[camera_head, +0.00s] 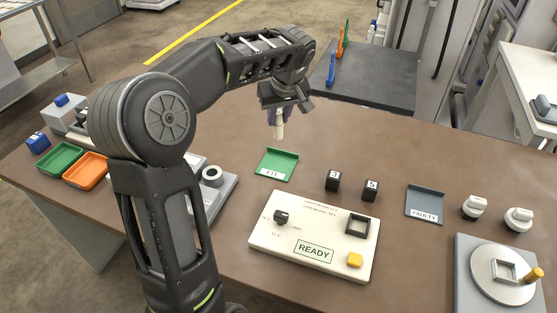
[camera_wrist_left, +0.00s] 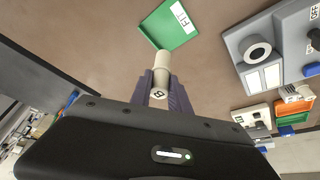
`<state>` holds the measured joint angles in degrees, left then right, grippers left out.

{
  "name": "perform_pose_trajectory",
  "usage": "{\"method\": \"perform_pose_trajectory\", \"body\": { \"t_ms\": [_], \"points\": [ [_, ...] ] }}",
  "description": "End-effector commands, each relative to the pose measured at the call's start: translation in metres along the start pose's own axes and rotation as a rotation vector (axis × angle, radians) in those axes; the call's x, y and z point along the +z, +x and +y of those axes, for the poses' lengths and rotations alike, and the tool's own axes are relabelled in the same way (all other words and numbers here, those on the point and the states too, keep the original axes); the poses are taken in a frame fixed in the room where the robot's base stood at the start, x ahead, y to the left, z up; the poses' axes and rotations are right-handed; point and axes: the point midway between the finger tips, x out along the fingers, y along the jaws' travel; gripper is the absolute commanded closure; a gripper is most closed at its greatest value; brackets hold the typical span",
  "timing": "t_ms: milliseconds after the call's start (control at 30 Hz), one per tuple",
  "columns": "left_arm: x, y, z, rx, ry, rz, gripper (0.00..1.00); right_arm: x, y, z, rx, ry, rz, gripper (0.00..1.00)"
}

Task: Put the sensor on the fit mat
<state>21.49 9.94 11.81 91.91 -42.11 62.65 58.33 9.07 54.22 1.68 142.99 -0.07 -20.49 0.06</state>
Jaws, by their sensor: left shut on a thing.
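My left gripper (camera_head: 279,112) is shut on the sensor (camera_head: 279,130), a small pale cylinder that hangs below the fingers. In the left wrist view the sensor (camera_wrist_left: 161,72) sits between the fingers (camera_wrist_left: 162,95). The green fit mat (camera_head: 277,164), labelled FIT, lies on the brown table. The sensor is above and apart from the mat, on its far side in the head view. The mat also shows in the left wrist view (camera_wrist_left: 170,24), just beyond the sensor's end. My right gripper is in neither view.
A cream READY panel (camera_head: 312,243) and two black cubes (camera_head: 333,180) are near the mat. A grey FAULTY mat (camera_head: 425,204) and two white-capped items (camera_head: 474,206) are to the right. Green (camera_head: 60,159) and orange (camera_head: 86,170) trays are at left, partly beside my arm.

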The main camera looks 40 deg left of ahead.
Motion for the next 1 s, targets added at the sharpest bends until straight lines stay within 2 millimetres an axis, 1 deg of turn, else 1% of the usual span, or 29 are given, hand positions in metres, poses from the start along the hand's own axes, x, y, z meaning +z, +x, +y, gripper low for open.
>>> {"method": "perform_pose_trajectory", "body": {
  "t_ms": [200,333,433,667,733,1000],
  "points": [
    [0.014,0.032,-0.001,-0.005,0.002,-0.005,1.00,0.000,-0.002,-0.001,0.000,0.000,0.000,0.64],
    [0.021,0.050,-0.001,-0.002,0.001,-0.003,1.00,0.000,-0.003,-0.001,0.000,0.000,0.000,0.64],
    [0.023,0.055,-0.001,-0.002,0.001,-0.001,1.00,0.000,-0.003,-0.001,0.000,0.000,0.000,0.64],
    [0.023,0.055,-0.001,-0.002,0.000,0.000,1.00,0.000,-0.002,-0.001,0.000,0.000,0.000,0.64],
    [0.024,0.058,-0.001,-0.002,0.000,-0.001,1.00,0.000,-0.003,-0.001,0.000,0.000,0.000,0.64],
    [0.036,0.087,-0.001,-0.002,0.000,-0.001,1.00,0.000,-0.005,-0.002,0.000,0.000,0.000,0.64]
  ]
}}
